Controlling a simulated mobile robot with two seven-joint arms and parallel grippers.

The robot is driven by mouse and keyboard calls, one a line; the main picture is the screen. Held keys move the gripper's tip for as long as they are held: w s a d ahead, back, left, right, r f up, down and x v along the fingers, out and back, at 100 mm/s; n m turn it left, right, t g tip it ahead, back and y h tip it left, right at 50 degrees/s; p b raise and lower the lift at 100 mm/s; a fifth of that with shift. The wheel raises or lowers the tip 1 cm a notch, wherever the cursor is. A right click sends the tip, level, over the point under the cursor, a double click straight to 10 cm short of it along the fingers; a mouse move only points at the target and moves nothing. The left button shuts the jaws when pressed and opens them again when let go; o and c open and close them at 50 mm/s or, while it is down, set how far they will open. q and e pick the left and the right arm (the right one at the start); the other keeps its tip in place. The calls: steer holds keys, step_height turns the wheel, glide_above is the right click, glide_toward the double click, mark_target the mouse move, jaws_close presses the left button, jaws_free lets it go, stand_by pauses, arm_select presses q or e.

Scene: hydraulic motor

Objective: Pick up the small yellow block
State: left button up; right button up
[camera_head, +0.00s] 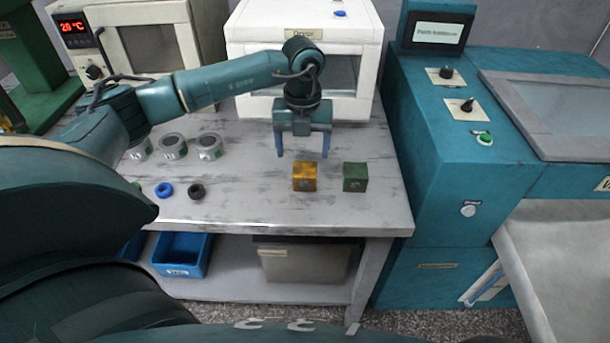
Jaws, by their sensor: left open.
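The small yellow block (304,177) sits on the grey worktable near its front edge, right of the middle. My left gripper (303,155) is open and empty, with its two blue fingers pointing down. It appears above and slightly behind the yellow block, with the fingertips apart from it. The exact height gap cannot be told. My right gripper is not in this view.
A green block (355,177) sits just right of the yellow one. Several grey cylinders (173,146), a blue ring (164,189) and a black ring (197,191) lie to the left. A white oven (255,30) stands behind. A teal machine (430,150) stands at the right.

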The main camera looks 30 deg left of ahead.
mark_target(305, 169)
arm_select(q)
steer(key=f, duration=0.7)
steer(key=shift+w+d+f+p, duration=0.1)
steer(key=shift+w+f+p, duration=0.1)
steer(key=shift+w+p, duration=0.15)
steer(key=shift+r, duration=0.1)
steer(key=c, duration=1.3)
